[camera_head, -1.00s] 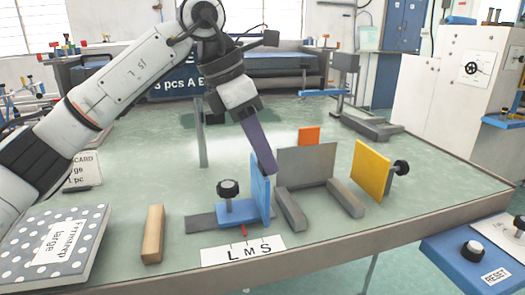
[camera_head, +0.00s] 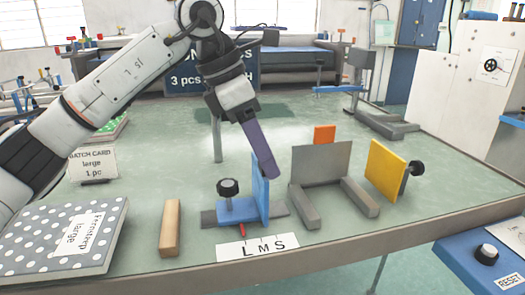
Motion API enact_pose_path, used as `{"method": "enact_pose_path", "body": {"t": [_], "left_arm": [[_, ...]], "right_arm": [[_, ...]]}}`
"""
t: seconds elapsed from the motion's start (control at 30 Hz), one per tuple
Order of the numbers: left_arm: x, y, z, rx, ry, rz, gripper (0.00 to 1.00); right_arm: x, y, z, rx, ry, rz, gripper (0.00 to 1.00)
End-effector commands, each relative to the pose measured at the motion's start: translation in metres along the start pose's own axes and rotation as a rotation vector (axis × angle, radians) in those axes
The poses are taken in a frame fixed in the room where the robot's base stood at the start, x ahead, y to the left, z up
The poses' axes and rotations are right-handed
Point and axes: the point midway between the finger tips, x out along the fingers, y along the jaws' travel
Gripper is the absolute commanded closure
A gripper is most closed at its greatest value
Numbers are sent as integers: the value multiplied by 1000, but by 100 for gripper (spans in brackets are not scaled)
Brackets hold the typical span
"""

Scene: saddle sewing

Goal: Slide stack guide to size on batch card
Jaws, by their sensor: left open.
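The blue stack guide (camera_head: 237,211), with a black knob and an upright plate, sits on a grey rail (camera_head: 208,219). Its red pointer (camera_head: 242,230) is near the L end of the white L M S scale (camera_head: 258,248). The batch card (camera_head: 92,163) at left reads "large, 1 pc". My left gripper (camera_head: 262,152) points down with its purple finger against or very near the right face of the guide's plate. It is open; only one finger shows clearly. My right gripper is not in view.
Right of the guide stand a grey holder (camera_head: 321,164) with two low bars, an orange block (camera_head: 325,134) and a yellow plate (camera_head: 385,170) with a black knob. A wooden block (camera_head: 170,228) and a dotted "large" pad (camera_head: 62,236) lie left.

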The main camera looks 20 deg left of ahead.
Motion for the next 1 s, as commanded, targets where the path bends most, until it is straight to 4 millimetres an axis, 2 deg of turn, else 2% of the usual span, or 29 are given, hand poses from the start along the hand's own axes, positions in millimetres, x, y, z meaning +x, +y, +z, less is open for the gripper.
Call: {"method": "enact_pose_path", "body": {"t": [0.17, 0.4, 0.6, 0.73, 1.0], "left_arm": [[-18, 1, 1, -1, -3, 3, 50], [-66, 0, 1, -1, -3, 2, 50], [-95, 0, 1, 0, -2, 1, 50], [-102, 0, 0, 1, -1, 0, 50], [-103, 0, 0, 1, -1, 0, 50]], "right_arm": [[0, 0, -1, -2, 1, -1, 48], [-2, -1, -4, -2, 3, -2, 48], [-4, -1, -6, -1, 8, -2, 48], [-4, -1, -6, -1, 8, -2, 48], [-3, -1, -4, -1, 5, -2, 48]]}}
